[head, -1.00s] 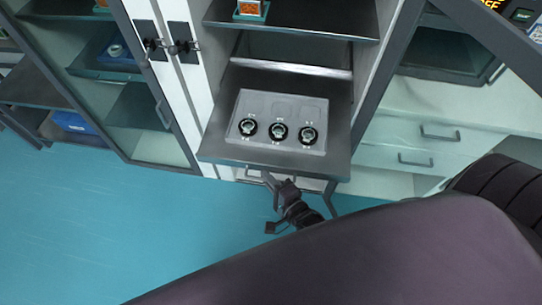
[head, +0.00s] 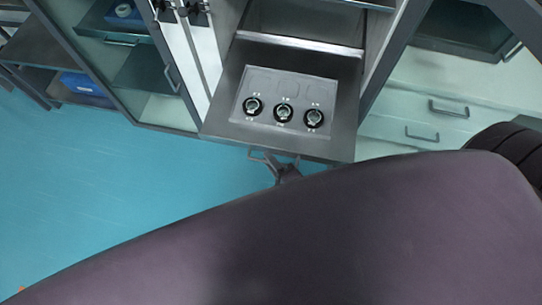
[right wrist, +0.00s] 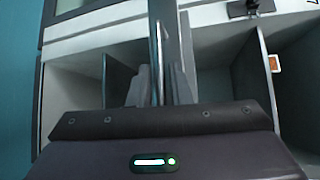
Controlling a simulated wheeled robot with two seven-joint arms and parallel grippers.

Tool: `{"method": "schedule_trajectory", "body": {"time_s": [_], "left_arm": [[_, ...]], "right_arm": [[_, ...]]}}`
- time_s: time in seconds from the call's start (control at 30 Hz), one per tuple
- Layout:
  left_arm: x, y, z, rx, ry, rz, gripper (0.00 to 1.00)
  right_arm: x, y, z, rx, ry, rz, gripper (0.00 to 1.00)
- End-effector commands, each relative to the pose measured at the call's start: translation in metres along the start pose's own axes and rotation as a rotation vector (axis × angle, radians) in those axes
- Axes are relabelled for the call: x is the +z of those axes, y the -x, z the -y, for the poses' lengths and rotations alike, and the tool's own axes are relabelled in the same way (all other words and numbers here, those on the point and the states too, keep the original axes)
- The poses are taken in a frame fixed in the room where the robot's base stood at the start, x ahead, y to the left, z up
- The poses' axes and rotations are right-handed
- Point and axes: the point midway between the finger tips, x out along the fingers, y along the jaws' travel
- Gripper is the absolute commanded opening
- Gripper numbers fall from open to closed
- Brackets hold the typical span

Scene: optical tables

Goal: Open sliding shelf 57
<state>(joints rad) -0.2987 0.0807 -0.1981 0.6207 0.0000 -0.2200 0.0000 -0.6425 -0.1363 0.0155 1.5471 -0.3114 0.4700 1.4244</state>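A dark grey sliding shelf (head: 225,116) stands pulled out of the cabinet in the head view, with a grey tray (head: 300,83) on it. Its number cannot be read. A bar handle (head: 262,156) hangs at its front edge. My right gripper (head: 286,170) is at this handle, partly hidden behind my own purple body. In the right wrist view my right gripper's fingers (right wrist: 161,85) stand close on both sides of an upright bar and look shut on it. My left gripper is not in view.
The tray holds three round black-rimmed parts (head: 284,113). A glass-doored cabinet (head: 150,75) with shelves stands to the left, and white drawers (head: 420,120) to the right.

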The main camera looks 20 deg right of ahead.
Motion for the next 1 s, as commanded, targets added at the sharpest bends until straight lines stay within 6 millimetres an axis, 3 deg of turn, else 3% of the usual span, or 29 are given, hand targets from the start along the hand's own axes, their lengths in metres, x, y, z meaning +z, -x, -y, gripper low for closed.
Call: {"method": "schedule_trajectory", "body": {"time_s": [0.27,0.7,1.0], "left_arm": [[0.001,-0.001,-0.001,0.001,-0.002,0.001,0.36],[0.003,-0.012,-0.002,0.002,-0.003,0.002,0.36],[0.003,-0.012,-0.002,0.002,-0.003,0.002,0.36]], "right_arm": [[0.0,0.004,0.0,0.0,0.001,-0.001,0.18],[0.0,0.07,-0.001,0.001,0.001,-0.001,0.18],[0.0,0.078,0.0,-0.001,0.0,0.0,0.18]]}}
